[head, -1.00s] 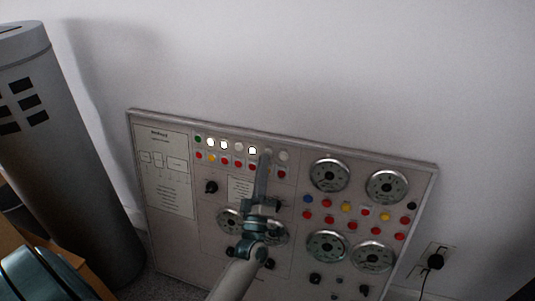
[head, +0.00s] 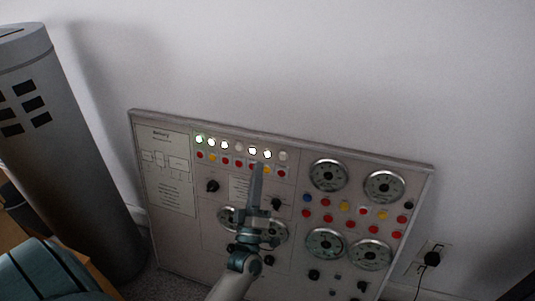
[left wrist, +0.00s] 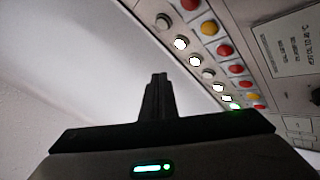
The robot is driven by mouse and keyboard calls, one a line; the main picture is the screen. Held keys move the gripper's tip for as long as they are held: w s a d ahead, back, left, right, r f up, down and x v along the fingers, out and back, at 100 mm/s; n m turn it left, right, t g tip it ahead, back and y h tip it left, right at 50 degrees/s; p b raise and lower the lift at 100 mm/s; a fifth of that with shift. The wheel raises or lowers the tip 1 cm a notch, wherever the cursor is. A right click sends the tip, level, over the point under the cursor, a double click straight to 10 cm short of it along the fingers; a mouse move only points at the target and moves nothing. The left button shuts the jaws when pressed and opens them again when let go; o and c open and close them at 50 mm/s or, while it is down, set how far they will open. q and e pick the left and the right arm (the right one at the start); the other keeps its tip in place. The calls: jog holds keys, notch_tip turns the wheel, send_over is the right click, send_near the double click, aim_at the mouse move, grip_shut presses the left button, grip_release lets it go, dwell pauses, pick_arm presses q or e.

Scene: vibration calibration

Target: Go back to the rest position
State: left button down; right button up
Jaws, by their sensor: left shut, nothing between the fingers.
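The control panel (head: 300,192) leans against the wall, with a row of round lamps along its top left. Several lamps glow white, such as one lit lamp (head: 252,151), and the green lamp (head: 199,140) at the left end glows too. A row of red and yellow buttons (head: 212,157) runs just below the lamps. My left gripper (head: 258,168) is shut and empty, its fingers pointing up in front of the buttons. In the left wrist view its fingertips (left wrist: 158,78) show beside the lamp row, apart from it. My right gripper is not in view.
A grey cylinder (head: 70,150) stands at the left. Metal dials (head: 328,175) fill the panel's right half. A black plug (head: 432,259) sits in a wall socket at the right. The wall (head: 300,60) above the panel is clear.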

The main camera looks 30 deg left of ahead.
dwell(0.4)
pick_arm(q)
jog(key=s+d+f+m+g+h+p, duration=0.2)
jog(key=d+f+m+g+h+p, duration=0.3)
jog(key=f, duration=0.8)
jog(key=s+d+f+m+g+h+p, duration=0.2)
jog(key=d+f+m+h, duration=0.45)
jog(key=f, duration=0.65)
jog(key=s+d+f+m+g+p, duration=0.2)
jog(key=s+f+g, duration=0.3)
jog(key=s+f, duration=0.4)
jog(key=s+d+f+m+g+p, duration=0.2)
jog(key=s+f+m+g, duration=0.3)
jog(key=s+f, duration=0.5)
jog(key=s, duration=0.6)
jog(key=shift+d+y+p, duration=0.3)
jog(key=shift+y+p, duration=0.05)
jog(key=shift+p, duration=0.05)
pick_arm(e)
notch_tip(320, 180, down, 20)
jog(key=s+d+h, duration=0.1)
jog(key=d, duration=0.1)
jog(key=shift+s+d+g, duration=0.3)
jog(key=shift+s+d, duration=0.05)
pick_arm(q)
jog(key=shift+a+f, duration=0.1)
jog(key=shift+a, duration=0.05)
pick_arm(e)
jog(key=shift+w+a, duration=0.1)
